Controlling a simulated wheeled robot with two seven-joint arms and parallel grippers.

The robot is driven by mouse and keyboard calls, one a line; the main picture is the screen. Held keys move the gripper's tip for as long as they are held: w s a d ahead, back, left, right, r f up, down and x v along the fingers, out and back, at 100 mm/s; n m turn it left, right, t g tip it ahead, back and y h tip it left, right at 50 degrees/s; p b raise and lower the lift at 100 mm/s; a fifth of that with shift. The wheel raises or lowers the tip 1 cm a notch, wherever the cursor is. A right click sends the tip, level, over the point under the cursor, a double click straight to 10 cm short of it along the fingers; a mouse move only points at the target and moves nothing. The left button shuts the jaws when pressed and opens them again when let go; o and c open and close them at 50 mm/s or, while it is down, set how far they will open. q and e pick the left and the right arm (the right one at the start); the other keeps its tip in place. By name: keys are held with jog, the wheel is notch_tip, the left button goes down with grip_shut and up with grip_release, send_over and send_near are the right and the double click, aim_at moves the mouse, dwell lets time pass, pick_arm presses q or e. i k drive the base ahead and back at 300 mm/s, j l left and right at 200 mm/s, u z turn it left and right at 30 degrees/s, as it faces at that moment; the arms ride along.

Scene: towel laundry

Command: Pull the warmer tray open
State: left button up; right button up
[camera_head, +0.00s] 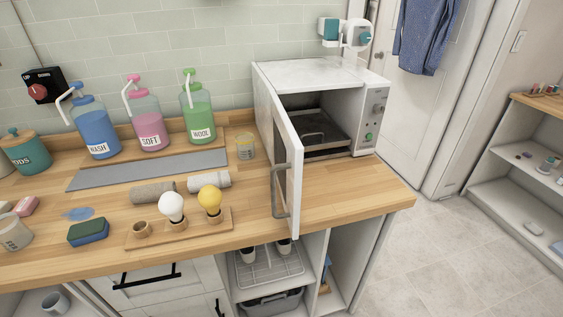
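The white towel warmer (325,80) stands on the wooden counter at the back, right of centre. Its door (290,165) is swung open toward the front left, with a grey bar handle (277,190) on it. A dark tray (318,133) lies inside the warmer's lower part, with a thin wire handle standing up on it. The tray's far end is shaded inside the box. Neither of my grippers shows in the head view.
Left of the warmer are bottles (147,118), a grey mat (147,170), rolled towels (153,192) and a wooden holder with two bulb-shaped things (178,230). The counter (345,195) right of the open door is clear. A shelf (525,160) stands at the far right.

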aim_at(317, 131)
jog(key=i+l+z, duration=0.15)
jog(key=l, duration=0.25)
jog(key=i+l+z, duration=0.15)
jog(key=l, duration=0.25)
jog(key=i+l+z, duration=0.15)
jog(key=i+l, duration=0.1)
jog(key=l, duration=0.1)
